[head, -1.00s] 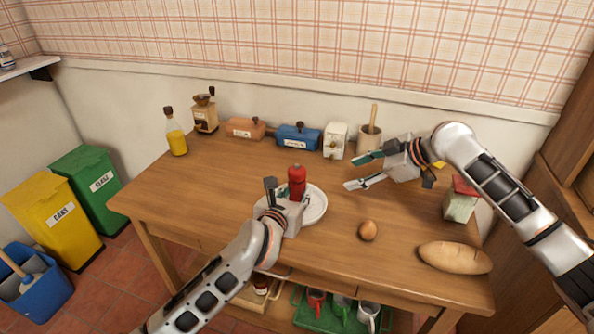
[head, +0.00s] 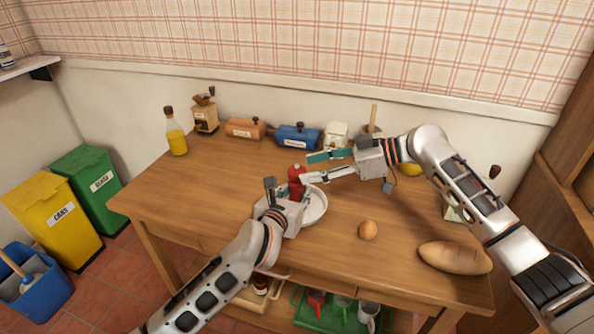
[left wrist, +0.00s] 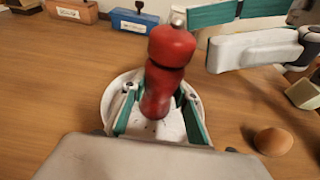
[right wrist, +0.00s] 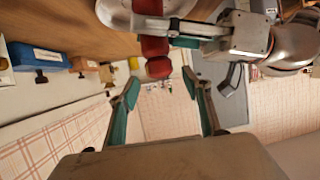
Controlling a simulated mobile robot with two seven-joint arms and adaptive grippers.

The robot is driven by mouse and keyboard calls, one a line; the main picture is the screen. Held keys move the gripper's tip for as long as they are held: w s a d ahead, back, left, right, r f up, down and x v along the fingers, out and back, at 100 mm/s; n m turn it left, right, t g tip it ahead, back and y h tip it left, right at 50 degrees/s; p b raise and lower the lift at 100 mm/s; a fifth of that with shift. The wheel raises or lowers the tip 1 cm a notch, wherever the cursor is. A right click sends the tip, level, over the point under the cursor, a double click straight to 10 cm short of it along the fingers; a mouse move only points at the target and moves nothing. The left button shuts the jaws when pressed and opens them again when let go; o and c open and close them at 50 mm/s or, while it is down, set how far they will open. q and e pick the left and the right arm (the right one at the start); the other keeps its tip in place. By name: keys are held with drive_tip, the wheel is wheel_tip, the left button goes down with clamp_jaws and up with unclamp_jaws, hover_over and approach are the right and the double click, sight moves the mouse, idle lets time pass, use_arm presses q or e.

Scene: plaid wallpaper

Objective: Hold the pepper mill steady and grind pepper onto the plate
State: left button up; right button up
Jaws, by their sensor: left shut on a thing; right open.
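The red pepper mill (head: 297,176) stands upright over the white plate (head: 318,206). My left gripper (head: 283,196) is shut on the mill's lower body, and the left wrist view shows its fingers on both sides of the mill (left wrist: 168,62). My right gripper (head: 318,168) is open beside the mill's top, coming from the right. In the right wrist view the mill's head (right wrist: 158,68) is beyond and between the open fingertips (right wrist: 162,80), not gripped. Small dark specks show on the plate in the left wrist view (left wrist: 150,127).
An egg (head: 368,230) and a bread loaf (head: 455,257) lie on the right of the wooden table (head: 200,205). A blue box (head: 298,137), an orange box (head: 245,128), a grinder (head: 205,115) and an oil bottle (head: 176,135) stand along the back. The table's left side is clear.

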sight(303, 170)
drive_tip(key=shift+x, duration=2.4)
drive_tip(key=c, duration=1.2)
